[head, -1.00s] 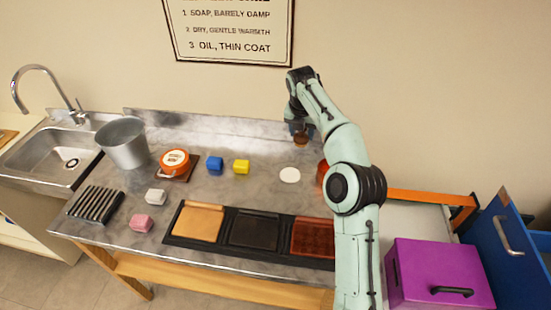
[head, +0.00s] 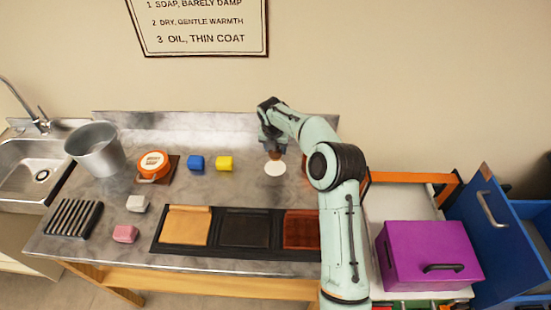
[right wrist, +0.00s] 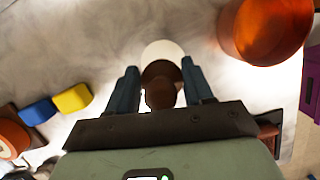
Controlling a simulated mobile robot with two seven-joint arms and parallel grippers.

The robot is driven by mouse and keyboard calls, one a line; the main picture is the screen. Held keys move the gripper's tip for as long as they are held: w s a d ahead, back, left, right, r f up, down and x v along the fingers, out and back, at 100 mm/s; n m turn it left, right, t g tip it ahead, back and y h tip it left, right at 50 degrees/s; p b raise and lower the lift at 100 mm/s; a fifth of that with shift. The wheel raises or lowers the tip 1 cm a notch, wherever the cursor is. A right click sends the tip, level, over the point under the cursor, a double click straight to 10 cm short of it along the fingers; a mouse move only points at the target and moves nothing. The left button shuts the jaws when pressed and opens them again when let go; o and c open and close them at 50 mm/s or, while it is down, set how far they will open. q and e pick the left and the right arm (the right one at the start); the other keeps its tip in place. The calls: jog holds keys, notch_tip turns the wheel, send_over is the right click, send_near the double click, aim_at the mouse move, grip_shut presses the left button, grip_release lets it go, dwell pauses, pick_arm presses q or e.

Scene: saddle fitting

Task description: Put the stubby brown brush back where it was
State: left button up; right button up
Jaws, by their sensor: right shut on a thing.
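The stubby brown brush (head: 275,155) is held in my right gripper (head: 274,149), low over the steel worktop. In the right wrist view the brush (right wrist: 161,88) sits between the two fingers of my right gripper (right wrist: 161,84). A flat white disc (head: 275,169) lies on the worktop just below and in front of the brush. In the right wrist view the disc (right wrist: 163,49) is partly hidden by the brush. I cannot tell whether the brush touches the disc. My left gripper is not in view.
A copper-coloured round vessel (right wrist: 264,28) stands close to the right gripper, mostly behind my arm in the head view. Blue (head: 196,163) and yellow (head: 224,163) blocks are to the left. A black tray (head: 197,250) with leather panels lies in front. A purple box (head: 425,250) is at right.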

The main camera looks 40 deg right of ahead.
notch_tip(320, 180, down, 6)
jog(key=shift+r, duration=0.1)
dwell(0.4)
jog(key=o, duration=0.9)
jog(key=shift+o, duration=0.2)
jog(key=v, duration=1.2)
